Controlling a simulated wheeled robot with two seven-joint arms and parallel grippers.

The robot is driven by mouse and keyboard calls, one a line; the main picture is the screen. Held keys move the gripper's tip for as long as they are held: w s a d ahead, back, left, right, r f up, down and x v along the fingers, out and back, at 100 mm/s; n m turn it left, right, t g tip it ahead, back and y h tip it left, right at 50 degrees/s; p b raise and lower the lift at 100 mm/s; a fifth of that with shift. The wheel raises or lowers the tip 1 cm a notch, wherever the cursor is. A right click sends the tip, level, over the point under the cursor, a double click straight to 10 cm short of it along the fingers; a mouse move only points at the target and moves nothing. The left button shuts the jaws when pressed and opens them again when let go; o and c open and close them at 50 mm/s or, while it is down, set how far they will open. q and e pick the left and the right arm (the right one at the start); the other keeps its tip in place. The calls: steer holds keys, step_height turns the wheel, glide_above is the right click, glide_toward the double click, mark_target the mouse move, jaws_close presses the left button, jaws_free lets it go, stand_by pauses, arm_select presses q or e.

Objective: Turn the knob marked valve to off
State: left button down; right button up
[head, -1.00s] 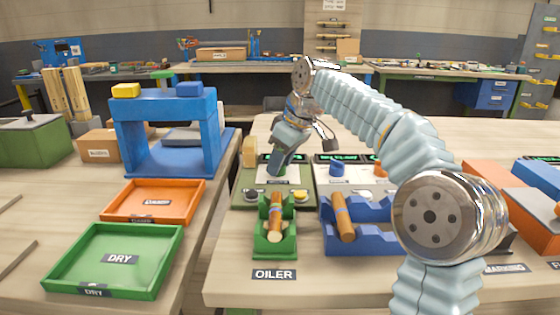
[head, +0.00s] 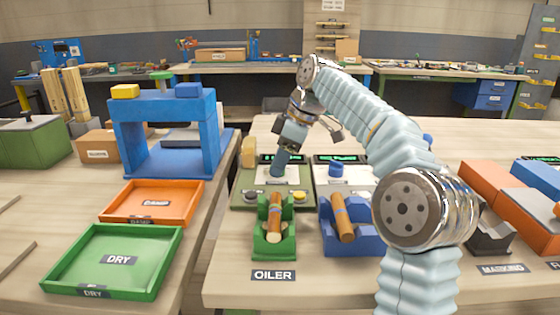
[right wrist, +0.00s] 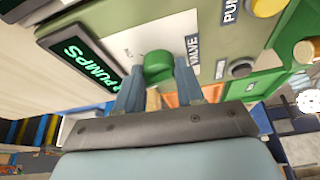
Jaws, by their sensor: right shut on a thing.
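The green valve knob (right wrist: 158,66) shows in the right wrist view on a pale plate (right wrist: 140,45) lettered VALVE. My right gripper (right wrist: 160,85) is shut on the knob, one finger at each side of it. In the head view my right gripper (head: 279,168) points down onto the green oiler station (head: 240,197), and its fingers hide most of the knob. The small marks around the knob are too blurred to read, so I cannot tell its setting. My left gripper is not in view.
A pump display (right wrist: 84,58) sits beside the plate. A green cradle (head: 273,245) with a turned wooden piece stands in front. To the right are a blue cradle (head: 365,240) and another station with a blue knob (head: 336,169). Trays lie on the left table.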

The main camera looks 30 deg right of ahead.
steer(key=o, duration=1)
steer(key=shift+o, duration=0.2)
steer(key=shift+r, duration=0.55)
steer(key=r, duration=0.2)
steer(key=shift+s+a+r, duration=0.15)
steer(key=shift+s+r, duration=0.05)
steer(key=shift+r, duration=0.2)
steer(key=s+a+r, duration=0.7)
steer(key=s+r, duration=0.2)
steer(key=s, duration=0.2)
steer(key=shift+s+b, duration=0.2)
steer(key=shift+b, duration=0.15)
